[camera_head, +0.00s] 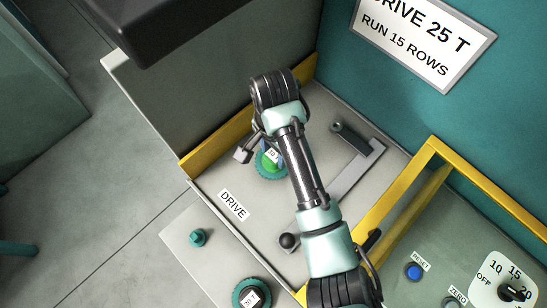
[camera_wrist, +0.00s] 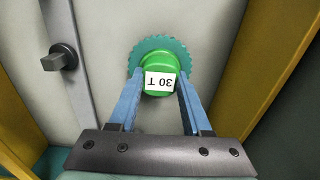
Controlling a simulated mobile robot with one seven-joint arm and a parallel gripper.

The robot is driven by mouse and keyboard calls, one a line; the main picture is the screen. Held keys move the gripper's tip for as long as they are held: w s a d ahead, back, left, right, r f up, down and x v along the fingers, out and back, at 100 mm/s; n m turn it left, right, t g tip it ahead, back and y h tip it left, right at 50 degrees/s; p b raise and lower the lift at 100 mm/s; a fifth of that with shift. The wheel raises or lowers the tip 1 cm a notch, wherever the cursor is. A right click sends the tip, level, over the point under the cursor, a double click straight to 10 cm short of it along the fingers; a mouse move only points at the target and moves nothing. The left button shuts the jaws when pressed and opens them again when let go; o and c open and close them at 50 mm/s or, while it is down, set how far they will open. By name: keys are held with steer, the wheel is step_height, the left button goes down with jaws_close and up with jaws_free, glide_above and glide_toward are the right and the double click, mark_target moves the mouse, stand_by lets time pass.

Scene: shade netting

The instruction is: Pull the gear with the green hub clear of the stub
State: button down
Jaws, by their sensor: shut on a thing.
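The gear with the green hub (camera_wrist: 158,62) is a teal toothed wheel behind a bright green hub. A white label on the hub reads "30 T", upside down in the wrist view. In the head view the gear (camera_head: 266,170) is partly covered by my arm. My gripper (camera_wrist: 160,84) has its two blue fingers on either side of the green hub, shut on it. The stub is hidden behind the gear. I cannot tell whether the gear sits against the panel or a little off it.
A grey lever with a dark knob (camera_head: 288,241) crosses the panel right of the gear. A yellow frame edge (camera_head: 218,138) runs close on the left. Another gear (camera_head: 251,295) labelled "20 T" or similar and a teal knob (camera_head: 198,237) are lower left. A "DRIVE" label (camera_head: 233,204) is on the panel.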

steer(key=shift+r+p, duration=0.65)
steer(key=shift+p, duration=0.1)
steer(key=shift+r+p, duration=2.2)
steer(key=shift+p, duration=0.3)
step_height(320, 180, up, 4)
steer(key=p, duration=0.4)
steer(key=shift+p, duration=0.35)
